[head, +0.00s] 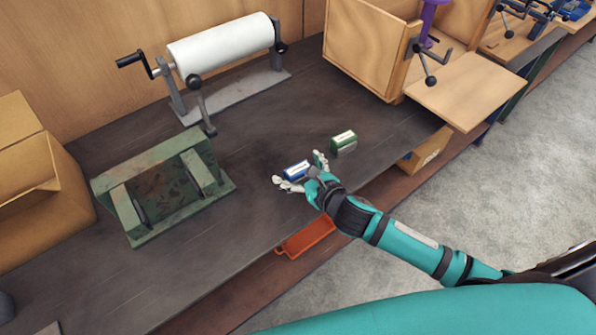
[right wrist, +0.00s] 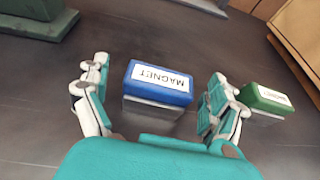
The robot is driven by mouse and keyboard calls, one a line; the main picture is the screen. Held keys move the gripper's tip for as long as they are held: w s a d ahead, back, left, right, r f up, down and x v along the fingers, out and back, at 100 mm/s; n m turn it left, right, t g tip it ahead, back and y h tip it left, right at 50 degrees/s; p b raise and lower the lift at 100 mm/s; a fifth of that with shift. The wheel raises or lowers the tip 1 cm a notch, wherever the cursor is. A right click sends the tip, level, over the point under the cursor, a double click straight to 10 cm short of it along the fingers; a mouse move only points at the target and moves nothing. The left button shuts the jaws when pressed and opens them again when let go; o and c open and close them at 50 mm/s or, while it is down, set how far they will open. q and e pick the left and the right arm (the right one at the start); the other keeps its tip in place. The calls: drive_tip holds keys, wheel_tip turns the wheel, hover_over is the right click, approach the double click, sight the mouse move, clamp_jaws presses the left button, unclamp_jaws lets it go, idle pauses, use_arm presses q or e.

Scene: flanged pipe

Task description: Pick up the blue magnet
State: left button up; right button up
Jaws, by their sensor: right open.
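The blue magnet (head: 296,169) is a small block with a blue top, a white label and a grey lower part. It rests on the dark bench top (head: 285,110). My right gripper (head: 298,175) is open around it. In the right wrist view the blue magnet (right wrist: 158,85) sits between the two spread fingers (right wrist: 155,98), with a gap on each side. A green magnet (head: 344,139) stands to the right, just outside my right finger; it also shows in the right wrist view (right wrist: 266,100). My left gripper is not in view.
A green metal fixture (head: 165,185) stands at the left, with a white roll on a stand (head: 222,47) behind it. A wooden box (head: 370,50) is at the back right. A red tray (head: 306,238) sits below the bench edge. The bench middle is clear.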

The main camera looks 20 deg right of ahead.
drive_tip(key=shift+w+a+f, duration=0.1)
drive_tip(key=shift+w+f, duration=0.05)
drive_tip(key=shift+w, duration=0.2)
drive_tip(key=shift+s, duration=0.1)
drive_tip(key=c, duration=1.5)
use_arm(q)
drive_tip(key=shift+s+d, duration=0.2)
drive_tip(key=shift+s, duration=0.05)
use_arm(e)
drive_tip(key=shift+c, duration=0.5)
